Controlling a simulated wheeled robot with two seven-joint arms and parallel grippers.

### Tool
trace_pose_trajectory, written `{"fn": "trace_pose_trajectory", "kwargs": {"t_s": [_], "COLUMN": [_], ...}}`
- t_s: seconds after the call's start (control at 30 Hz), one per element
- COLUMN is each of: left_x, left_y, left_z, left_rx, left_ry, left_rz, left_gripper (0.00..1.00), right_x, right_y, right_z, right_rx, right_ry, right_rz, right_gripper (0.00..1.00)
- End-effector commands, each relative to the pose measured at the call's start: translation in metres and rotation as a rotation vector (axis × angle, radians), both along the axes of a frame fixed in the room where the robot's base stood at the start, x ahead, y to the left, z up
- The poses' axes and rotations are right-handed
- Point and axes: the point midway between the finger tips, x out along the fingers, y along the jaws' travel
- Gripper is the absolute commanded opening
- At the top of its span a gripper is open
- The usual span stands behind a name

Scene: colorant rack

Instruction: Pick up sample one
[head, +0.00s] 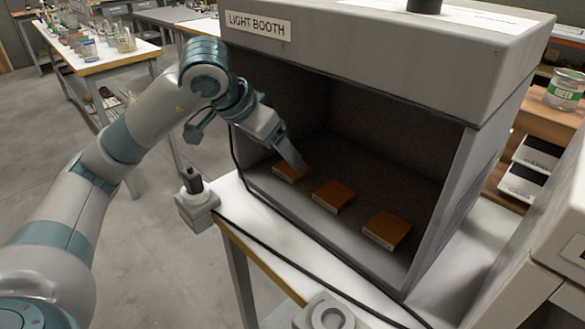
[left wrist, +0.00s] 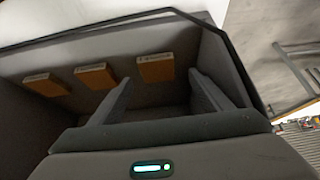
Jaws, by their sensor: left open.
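Three flat orange-brown sample blocks with white front labels lie in a row on the light booth floor: a left one (head: 291,171), a middle one (head: 334,196) and a right one (head: 387,229). The labels are too small to read, so I cannot tell which is sample one. My left gripper (head: 290,155) reaches into the booth from the left, over the left block, partly covering it. In the left wrist view the open fingers (left wrist: 160,85) point toward the nearest block (left wrist: 155,69), which appears between the fingertips with nothing gripped. I cannot tell whether they touch it. My right gripper is out of view.
The grey light booth (head: 465,95) has a roof, side walls and an open front. A black cable (head: 285,240) runs along the white table's front. A small grey box (head: 197,208) with a dark top sits at the table's left corner. Balances (head: 535,153) and a jar (head: 565,90) stand right.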

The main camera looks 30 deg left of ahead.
Motion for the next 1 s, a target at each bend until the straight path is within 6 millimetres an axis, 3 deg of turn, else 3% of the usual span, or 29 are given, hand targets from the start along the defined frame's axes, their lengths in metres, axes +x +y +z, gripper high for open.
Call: {"fn": "trace_pose_trajectory", "kwargs": {"t_s": [0.3,0.53,0.87,1.0], "left_x": [0.013,0.016,0.016,0.016], "left_y": [-0.01,-0.011,-0.011,-0.011], "left_z": [-0.031,-0.035,-0.035,-0.035], "left_rx": [-0.002,0.0,0.0,0.0], "left_ry": [0.003,-0.001,0.0,0.0], "left_rz": [-0.002,0.0,0.0,0.0], "left_gripper": [0.72,0.72,0.72,0.41], "right_x": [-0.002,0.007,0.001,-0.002], "right_y": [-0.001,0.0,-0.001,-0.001], "right_z": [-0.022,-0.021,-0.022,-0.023], "right_rx": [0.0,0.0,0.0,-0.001], "right_ry": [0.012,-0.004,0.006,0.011], "right_rz": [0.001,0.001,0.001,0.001], "right_gripper": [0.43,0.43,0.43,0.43]}}
